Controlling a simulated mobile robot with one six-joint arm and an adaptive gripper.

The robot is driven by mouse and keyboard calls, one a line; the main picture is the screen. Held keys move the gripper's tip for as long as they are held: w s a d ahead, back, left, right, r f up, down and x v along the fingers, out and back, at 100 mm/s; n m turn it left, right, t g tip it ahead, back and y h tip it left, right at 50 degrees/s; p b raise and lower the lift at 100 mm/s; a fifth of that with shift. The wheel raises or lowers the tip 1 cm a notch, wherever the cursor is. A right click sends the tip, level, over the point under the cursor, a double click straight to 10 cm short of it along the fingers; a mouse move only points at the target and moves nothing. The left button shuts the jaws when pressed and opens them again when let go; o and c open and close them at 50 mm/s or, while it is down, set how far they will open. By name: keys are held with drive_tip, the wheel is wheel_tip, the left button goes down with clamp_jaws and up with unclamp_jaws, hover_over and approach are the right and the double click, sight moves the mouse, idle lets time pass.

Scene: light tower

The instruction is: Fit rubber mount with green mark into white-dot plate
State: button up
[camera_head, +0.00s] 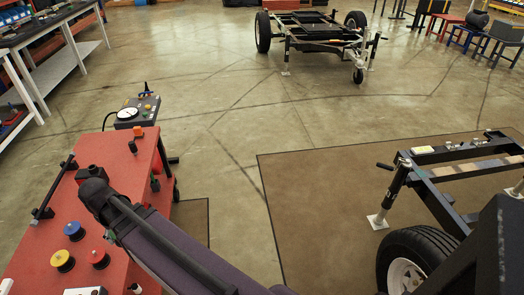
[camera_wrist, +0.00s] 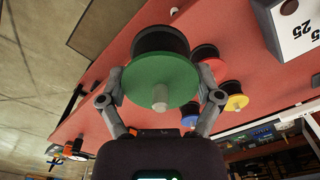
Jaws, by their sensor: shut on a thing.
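The green-marked rubber mount (camera_wrist: 150,77) is in the wrist view: a green disc with a pale stud and a black rubber body behind it. My gripper (camera_wrist: 160,92) is shut on it, one finger at each side of the disc. The red cart top shows behind it; I cannot tell the gap between them. In the head view my arm reaches over the cart, and the gripper and held mount cannot be made out. No plate with a white dot can be picked out; the trailer frame (camera_head: 440,190) at right is partly hidden by a dark part.
Blue (camera_head: 74,230), yellow (camera_head: 62,260) and red (camera_head: 98,258) mounts stand on the red cart (camera_head: 125,200). A white box marked 25 (camera_wrist: 298,25) is near them. A brown mat (camera_head: 320,200) lies under the trailer. Open floor lies between cart and trailer; another trailer (camera_head: 315,30) stands behind.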

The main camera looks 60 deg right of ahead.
wheel_tip(320, 180, up, 15)
drive_tip(key=p, duration=1.3)
drive_tip(key=shift+f, duration=0.1)
